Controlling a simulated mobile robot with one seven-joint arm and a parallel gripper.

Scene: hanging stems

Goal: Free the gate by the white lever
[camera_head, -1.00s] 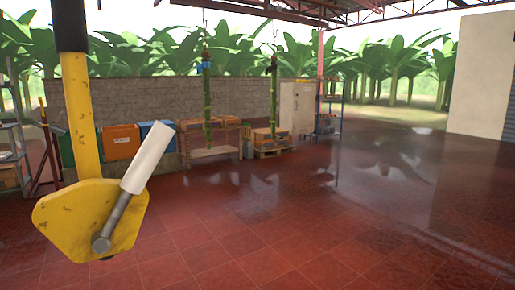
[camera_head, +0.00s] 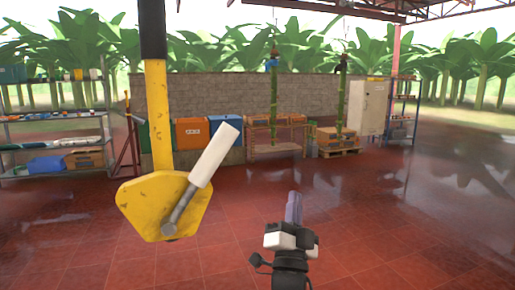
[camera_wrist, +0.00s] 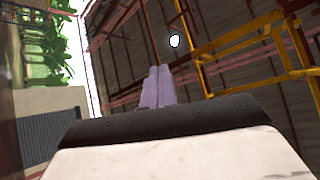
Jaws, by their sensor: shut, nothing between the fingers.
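The white lever (camera_head: 214,156) tilts up and to the right from a grey pivot arm on a yellow plate (camera_head: 150,204). The plate hangs at the lower end of a yellow post (camera_head: 159,105) with a black upper part. My gripper (camera_head: 293,196) points upward at the lower middle of the head view, to the right of the lever and below it, apart from it. Its pale purple fingers are together and hold nothing; they also show in the wrist view (camera_wrist: 157,72). The lever does not clearly show in the wrist view. I cannot single out the gate.
A metal shelf (camera_head: 60,143) with boxes stands at the left. Orange (camera_head: 192,132) and blue bins, a wooden table, hanging green stems (camera_head: 274,100) and a grey cabinet (camera_head: 366,107) line the block wall. The red tiled floor at right is clear. Yellow beams (camera_wrist: 250,48) cross the wrist view.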

